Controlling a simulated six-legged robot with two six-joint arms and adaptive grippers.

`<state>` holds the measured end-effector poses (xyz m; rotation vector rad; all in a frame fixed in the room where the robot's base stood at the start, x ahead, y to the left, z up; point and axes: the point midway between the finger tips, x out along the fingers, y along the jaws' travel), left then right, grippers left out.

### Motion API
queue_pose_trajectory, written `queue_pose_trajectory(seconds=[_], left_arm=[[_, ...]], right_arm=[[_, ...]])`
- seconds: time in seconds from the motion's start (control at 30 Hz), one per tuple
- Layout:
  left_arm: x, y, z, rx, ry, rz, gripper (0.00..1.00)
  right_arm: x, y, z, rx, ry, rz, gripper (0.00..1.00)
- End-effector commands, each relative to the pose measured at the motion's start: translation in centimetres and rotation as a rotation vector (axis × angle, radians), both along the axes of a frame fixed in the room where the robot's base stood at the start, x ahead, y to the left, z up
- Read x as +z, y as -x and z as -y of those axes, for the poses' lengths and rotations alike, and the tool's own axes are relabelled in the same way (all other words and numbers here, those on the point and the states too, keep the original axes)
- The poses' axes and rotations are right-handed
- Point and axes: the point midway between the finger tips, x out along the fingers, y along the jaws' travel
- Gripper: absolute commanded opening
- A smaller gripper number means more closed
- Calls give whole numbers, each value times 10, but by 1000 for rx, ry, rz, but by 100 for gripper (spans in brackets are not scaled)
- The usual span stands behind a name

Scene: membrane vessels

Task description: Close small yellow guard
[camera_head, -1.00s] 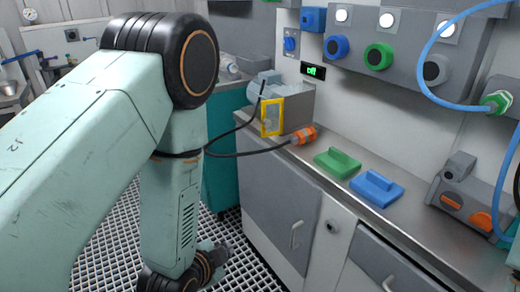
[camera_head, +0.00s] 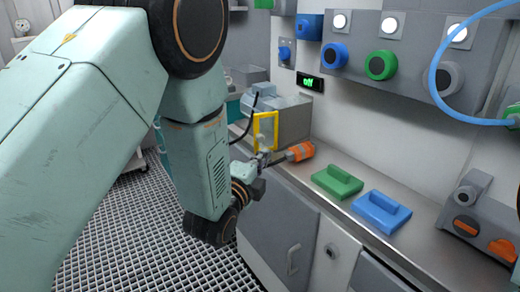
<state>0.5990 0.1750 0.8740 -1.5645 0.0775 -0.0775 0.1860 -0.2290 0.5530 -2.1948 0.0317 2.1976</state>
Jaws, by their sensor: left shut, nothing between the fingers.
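The small yellow guard (camera_head: 276,130) is an upright yellow frame with a pale see-through middle, on the front of a grey box-like device (camera_head: 292,118) on the metal counter. Whether it is open or closed is hard to tell. My left arm comes in from the left and reaches low toward the device. My left gripper (camera_head: 264,160) is shut and empty, just below and in front of the guard, close to the orange plug. I cannot tell whether it touches the guard. My right gripper is not in view.
An orange plug (camera_head: 300,151) lies on the counter beside the guard. A green block (camera_head: 337,182) and a blue block (camera_head: 381,211) lie to the right. A wall panel with knobs (camera_head: 381,65) and a display reading "off" (camera_head: 309,82) are above. A grey cabinet (camera_head: 280,228) stands below.

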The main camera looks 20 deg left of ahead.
Motion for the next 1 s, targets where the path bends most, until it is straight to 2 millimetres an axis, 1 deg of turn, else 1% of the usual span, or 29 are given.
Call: queue_pose_trajectory(seconds=[0.03,0.1,0.2,0.4,0.57,1.0], left_arm=[[-1,-10,1,1,1,4,0],[-1,-23,2,1,1,3,0],[-1,-34,-10,5,5,1,0],[-1,-51,-22,2,3,0,0],[0,-55,-24,1,1,-1,0],[0,-55,-26,-9,3,-1,0]], right_arm=[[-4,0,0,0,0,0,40],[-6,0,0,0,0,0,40],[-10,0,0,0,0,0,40],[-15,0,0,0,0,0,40],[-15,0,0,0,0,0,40],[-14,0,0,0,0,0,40]])
